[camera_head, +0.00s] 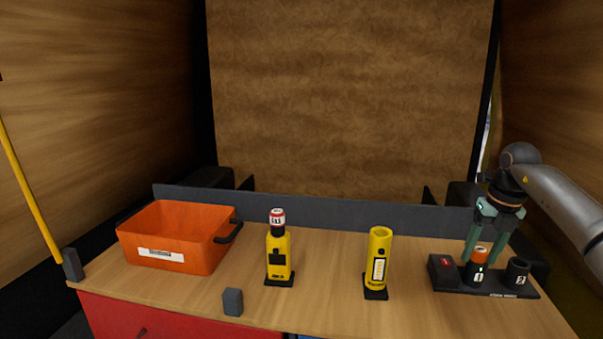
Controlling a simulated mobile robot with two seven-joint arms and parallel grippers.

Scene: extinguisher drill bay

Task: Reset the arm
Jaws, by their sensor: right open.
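My right arm (560,203) comes in from the right edge. My right gripper (482,254) points down with its teal fingers apart. The fingertips are on either side of an orange-topped cylinder (480,252), which stands in the holder marked 1 (477,275) on a black rack (492,292). I cannot tell whether the fingers touch the cylinder. My left gripper is not in view.
Beside it on the rack are a dark box (443,269) and a cup marked 2 (516,272). A yellow tube (378,262), a yellow unit with a red-and-white top (278,255), a grey block (232,302) and an orange bin (180,237) stand on the wooden bench (325,285).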

